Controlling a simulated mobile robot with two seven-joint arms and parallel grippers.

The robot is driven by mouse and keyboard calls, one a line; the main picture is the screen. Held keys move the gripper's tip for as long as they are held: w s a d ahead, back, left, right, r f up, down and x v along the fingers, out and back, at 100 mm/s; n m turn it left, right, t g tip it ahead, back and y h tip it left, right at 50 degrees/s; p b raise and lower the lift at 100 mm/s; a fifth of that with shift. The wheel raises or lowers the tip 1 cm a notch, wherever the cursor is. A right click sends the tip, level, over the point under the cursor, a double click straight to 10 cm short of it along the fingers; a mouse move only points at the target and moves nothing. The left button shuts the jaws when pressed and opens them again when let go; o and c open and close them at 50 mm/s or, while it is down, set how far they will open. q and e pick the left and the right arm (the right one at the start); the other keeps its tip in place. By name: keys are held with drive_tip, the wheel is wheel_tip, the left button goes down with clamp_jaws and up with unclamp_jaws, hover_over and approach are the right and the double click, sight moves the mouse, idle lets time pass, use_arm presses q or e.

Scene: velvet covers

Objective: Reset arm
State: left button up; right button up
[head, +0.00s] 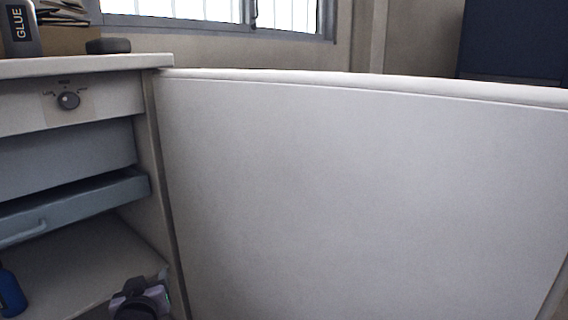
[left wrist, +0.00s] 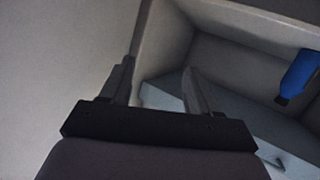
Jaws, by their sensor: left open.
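My left gripper (head: 148,296) shows at the bottom of the head view, partly cut off by the frame edge, beside the right end of the desk's lower shelf. In the left wrist view my left gripper (left wrist: 158,80) has its two dark fingers apart, with nothing seen between them. A pale panel and the edge of a compartment lie beyond the fingertips. My right gripper is in neither view.
A blue-grey drawer (head: 85,200) juts out slightly under the desk top (head: 75,66). A blue object (head: 10,292) stands on the lower shelf; it also shows in the wrist view (left wrist: 299,76). A large white panel (head: 360,190) fills the right. A glue container (head: 20,28) is on the desk.

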use_arm(q)
drive_tip(key=s+d+f+m+g+h+p, duration=0.1)
drive_tip(key=s+d+f+m+h, duration=0.1)
drive_tip(key=s+f, duration=0.4)
drive_tip(key=s+d+f+m+g+h+p, duration=0.1)
drive_tip(key=s+f, duration=0.5)
drive_tip(key=s, duration=0.6)
drive_tip(key=s+d+f+m+g+h+p, duration=0.1)
drive_tip(key=s+d+f+m+h, duration=0.2)
drive_tip(key=s, duration=0.7)
wheel_tip(320, 180, down, 3)
drive_tip(key=shift+d+f+m+h, duration=0.1)
drive_tip(key=shift+d+m+h, duration=0.3)
drive_tip(key=shift+d+m, duration=0.55)
drive_tip(key=shift+d, duration=0.1)
drive_tip(key=c, duration=0.3)
drive_tip(key=shift+w+d, duration=0.1)
drive_tip(key=shift+c, duration=0.2)
